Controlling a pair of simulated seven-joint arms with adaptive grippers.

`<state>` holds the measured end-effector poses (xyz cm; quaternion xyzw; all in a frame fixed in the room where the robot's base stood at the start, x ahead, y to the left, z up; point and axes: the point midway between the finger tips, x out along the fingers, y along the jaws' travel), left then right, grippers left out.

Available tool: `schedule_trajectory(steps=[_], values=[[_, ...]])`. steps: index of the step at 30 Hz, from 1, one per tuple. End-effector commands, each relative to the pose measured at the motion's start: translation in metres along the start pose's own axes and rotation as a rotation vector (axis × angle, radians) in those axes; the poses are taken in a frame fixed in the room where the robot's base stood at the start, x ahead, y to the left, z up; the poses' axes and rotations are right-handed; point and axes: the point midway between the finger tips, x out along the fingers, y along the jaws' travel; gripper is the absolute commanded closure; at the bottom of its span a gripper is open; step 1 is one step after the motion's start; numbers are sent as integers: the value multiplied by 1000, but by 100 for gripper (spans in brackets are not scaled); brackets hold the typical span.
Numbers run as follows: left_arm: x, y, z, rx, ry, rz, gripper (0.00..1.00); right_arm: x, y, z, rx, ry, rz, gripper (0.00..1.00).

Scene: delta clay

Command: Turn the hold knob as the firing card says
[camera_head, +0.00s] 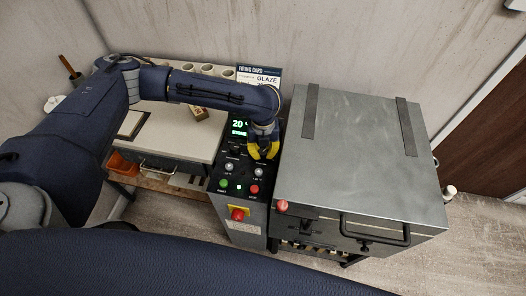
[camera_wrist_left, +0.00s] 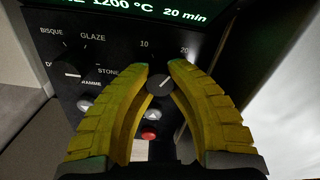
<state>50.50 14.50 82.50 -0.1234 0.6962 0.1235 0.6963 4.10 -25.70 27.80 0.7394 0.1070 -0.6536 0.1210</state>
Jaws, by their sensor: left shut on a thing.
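My left gripper (camera_head: 263,154) reaches down to the control panel and is shut on the hold knob (camera_wrist_left: 160,83), a small dark knob between its yellow fingertips (camera_wrist_left: 161,72). The knob's white pointer slants up and right, toward the 20 mark; a 10 mark sits up and left. The display (camera_wrist_left: 135,8) reads 1200 °C and 20 min. The firing card (camera_head: 258,76) stands behind the panel; its large word is GLAZE and its smaller text is too small to read. In the head view the fingers hide the hold knob. My right gripper is not in view.
A second knob (camera_wrist_left: 72,69) with BISQUE and GLAZE labels sits left of the fingers. Below are a green button (camera_head: 223,183), a red button (camera_head: 254,189) and a red emergency knob (camera_head: 238,214). The grey kiln (camera_head: 358,150) stands close on the right, lid closed.

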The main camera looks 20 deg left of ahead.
Motion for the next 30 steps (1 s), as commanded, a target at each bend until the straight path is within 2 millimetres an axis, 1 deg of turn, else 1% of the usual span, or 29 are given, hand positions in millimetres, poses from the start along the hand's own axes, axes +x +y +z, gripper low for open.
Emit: schedule_trajectory(steps=[12,13,21,30], values=[[0,0,0,6,0,0,100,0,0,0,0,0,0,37],[0,0,0,6,0,0,80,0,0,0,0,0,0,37],[0,0,0,5,0,0,49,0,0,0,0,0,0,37],[-2,0,0,5,0,0,49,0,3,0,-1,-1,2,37]])
